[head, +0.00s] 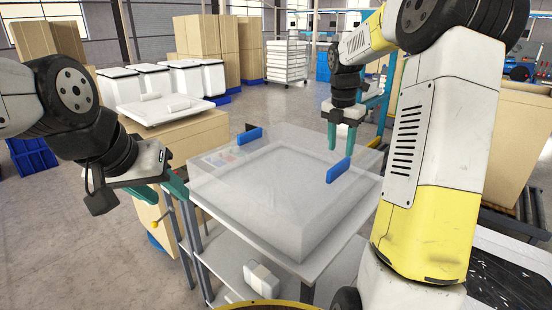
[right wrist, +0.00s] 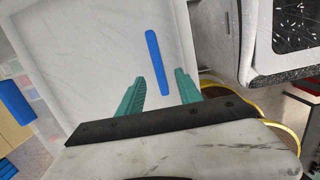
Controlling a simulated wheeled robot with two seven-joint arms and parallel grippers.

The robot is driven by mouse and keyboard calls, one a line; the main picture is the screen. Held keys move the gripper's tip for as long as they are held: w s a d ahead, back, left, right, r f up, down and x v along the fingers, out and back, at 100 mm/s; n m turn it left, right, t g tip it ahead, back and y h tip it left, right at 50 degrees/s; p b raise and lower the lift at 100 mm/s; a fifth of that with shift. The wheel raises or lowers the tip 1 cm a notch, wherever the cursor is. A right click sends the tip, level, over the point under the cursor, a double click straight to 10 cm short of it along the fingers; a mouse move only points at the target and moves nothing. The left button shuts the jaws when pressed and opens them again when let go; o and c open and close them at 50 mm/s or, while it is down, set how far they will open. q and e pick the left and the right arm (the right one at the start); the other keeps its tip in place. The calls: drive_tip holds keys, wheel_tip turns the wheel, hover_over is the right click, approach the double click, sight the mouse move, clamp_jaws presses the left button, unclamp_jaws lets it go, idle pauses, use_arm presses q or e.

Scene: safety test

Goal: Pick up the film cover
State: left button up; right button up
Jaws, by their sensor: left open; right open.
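The film cover (head: 285,200) is a clear, box-shaped cover lying on a table, with one blue handle (head: 249,135) at its far left side and another blue handle (head: 340,170) at its right side. My right gripper (head: 342,138) is open and empty, pointing down above the far right side of the cover. In the right wrist view the right-side handle (right wrist: 157,62) shows between and beyond its green fingers (right wrist: 160,78); contact does not show. My left gripper (head: 165,192) is open and empty, left of the cover and apart from it.
The table (head: 232,232) has a lower shelf with a white object (head: 262,278). Behind on the left, a white panel (head: 165,108) lies on a cardboard box, near white bins (head: 150,80). A roller conveyor (head: 530,215) stands on the right. Open floor lies at the left.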

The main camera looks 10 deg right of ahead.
sight(339, 164)
drive_tip(key=shift+w+f, duration=0.2)
drive_tip(key=shift+w, duration=0.05)
drive_tip(key=shift+f, duration=0.35)
drive_tip(key=f, duration=0.4)
drive_tip(key=d+f, duration=0.1)
drive_tip(key=f, duration=0.2)
drive_tip(key=shift+w, duration=0.35)
drive_tip(key=shift+r, duration=0.1)
clamp_jaws()
idle(0.4)
